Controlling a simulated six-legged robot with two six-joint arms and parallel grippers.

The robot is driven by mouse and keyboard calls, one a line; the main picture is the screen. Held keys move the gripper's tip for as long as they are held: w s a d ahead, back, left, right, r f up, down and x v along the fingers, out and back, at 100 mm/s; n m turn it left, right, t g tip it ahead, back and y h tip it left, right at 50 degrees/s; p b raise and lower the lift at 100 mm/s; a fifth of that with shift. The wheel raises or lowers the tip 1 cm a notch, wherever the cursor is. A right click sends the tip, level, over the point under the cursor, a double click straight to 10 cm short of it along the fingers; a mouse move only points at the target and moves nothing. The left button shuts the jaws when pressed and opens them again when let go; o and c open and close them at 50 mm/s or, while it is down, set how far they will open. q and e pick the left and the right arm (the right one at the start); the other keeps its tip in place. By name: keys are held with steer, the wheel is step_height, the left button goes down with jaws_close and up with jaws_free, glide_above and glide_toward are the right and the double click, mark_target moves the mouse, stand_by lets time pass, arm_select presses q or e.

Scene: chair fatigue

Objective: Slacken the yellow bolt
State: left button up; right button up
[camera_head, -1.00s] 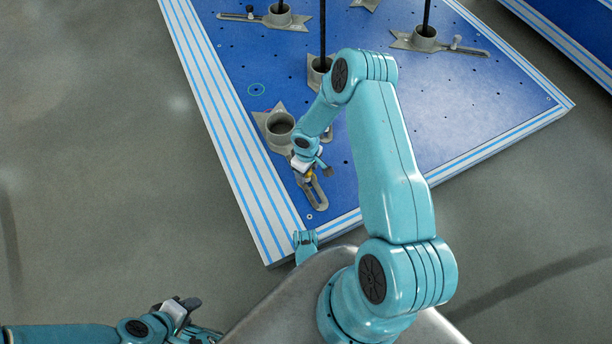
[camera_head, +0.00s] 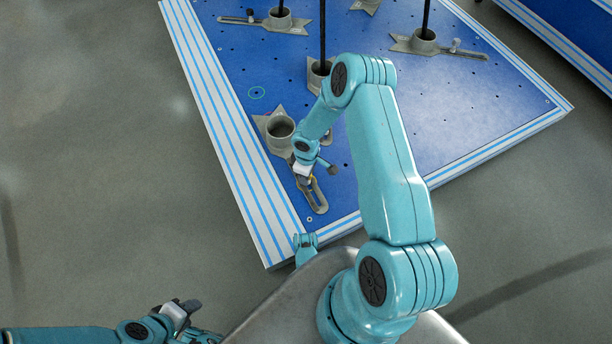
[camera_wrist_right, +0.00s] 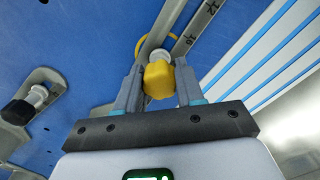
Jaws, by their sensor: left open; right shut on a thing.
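The yellow bolt (camera_wrist_right: 158,80) has a yellow head and a pale shank. It sits at a grey slotted bracket arm (camera_head: 320,202) near the front left corner of the blue board. My right gripper (camera_wrist_right: 157,88) has a finger on each side of the yellow head and is shut on it in the right wrist view. In the head view my right gripper (camera_head: 311,182) is over the slotted arm and hides most of the bolt. My left gripper (camera_head: 190,312) is open and empty over the floor at the lower left, well away from the board.
A grey round socket (camera_head: 280,128) adjoins the slotted arm. Other grey sockets with black posts, such as one post (camera_head: 323,30), stand farther back. A black-headed bolt (camera_wrist_right: 18,111) is left of my right gripper. The blue board (camera_head: 460,120) has much bare surface at right.

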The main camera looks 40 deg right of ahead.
steer(key=shift+n, duration=1)
steer(key=shift+n+p, duration=0.35)
steer(key=shift+n, duration=0.65)
steer(key=shift+n, duration=1)
steer(key=shift+n+p, duration=0.3)
steer(key=shift+n, duration=0.7)
